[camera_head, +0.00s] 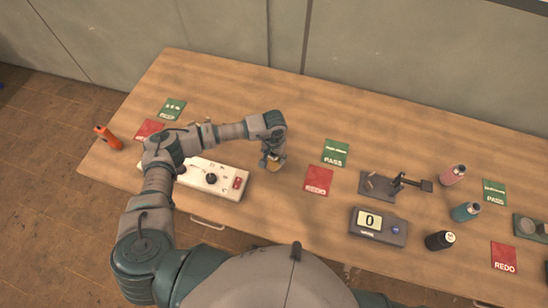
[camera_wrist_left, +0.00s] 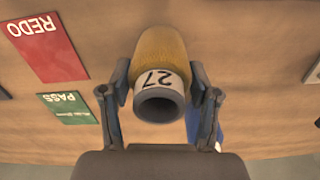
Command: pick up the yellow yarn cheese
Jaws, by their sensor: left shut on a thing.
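The yellow yarn cheese (camera_wrist_left: 161,50) is a yellow spool with a grey hollow core and a white label reading 27, seen in the left wrist view. My left gripper (camera_wrist_left: 163,95) is shut on it, with one finger on each side. In the head view, my left gripper (camera_head: 272,160) is over the table, and the yarn cheese (camera_head: 274,166) shows only partly beneath it. I cannot tell whether the cheese touches the table. My right gripper is not in view.
On the wooden table (camera_head: 330,100), a red REDO card (camera_head: 318,180) and a green PASS card (camera_head: 335,153) lie right of the gripper. A white panel with a black knob (camera_head: 215,178) is at left. A counter box (camera_head: 378,226), a scale-like device (camera_head: 395,186) and bottles stand further right.

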